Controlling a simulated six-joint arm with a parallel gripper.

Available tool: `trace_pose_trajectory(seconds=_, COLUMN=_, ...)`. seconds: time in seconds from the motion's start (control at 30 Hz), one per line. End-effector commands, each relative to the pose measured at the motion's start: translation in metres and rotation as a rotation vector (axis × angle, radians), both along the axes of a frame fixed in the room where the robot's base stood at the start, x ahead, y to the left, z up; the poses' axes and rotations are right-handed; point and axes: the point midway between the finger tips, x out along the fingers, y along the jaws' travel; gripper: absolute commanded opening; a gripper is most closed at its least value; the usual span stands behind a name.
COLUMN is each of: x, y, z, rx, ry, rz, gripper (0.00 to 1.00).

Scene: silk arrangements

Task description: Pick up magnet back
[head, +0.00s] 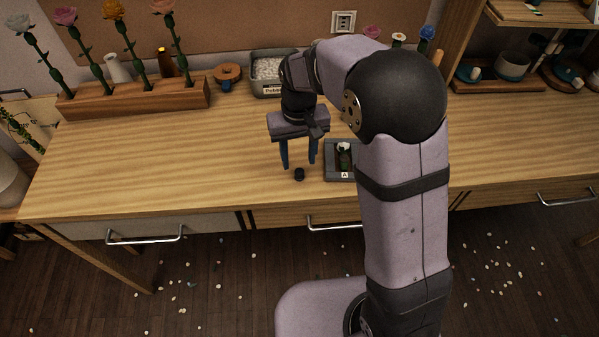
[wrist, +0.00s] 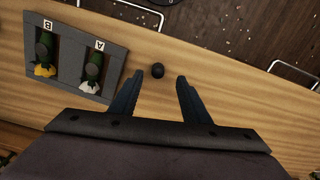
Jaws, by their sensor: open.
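A small round black piece, which looks like the magnet back (head: 299,174), lies on the wooden desk near its front edge. It also shows in the wrist view (wrist: 158,70), just beyond the fingertips and roughly between their lines. My gripper (head: 299,166) points down over the desk with its two blue fingers apart and nothing between them. In the wrist view my gripper (wrist: 157,80) is open, and the black piece is not touched by either finger.
A grey tray (head: 334,175) with slots marked A and B, each holding a green piece, sits right beside the gripper. A wooden rack (head: 135,98) of silk flowers stands at the back left. A metal bin (head: 258,89) stands behind the gripper. The desk to the left is clear.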

Motion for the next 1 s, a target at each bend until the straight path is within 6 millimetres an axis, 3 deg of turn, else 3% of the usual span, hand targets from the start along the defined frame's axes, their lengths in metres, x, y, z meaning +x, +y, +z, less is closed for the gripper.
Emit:
trace_pose_trajectory(seconds=0.43, x=0.001, y=-0.001, z=-0.021, rx=0.0, ry=0.003, rz=0.001, gripper=0.43)
trace_pose_trajectory(seconds=0.8, x=0.004, y=-0.003, z=-0.06, rx=0.0, ry=0.003, rz=0.001, gripper=0.43)
trace_pose_trajectory(seconds=1.0, x=0.004, y=-0.003, z=-0.066, rx=0.0, ry=0.001, rz=0.001, gripper=0.43)
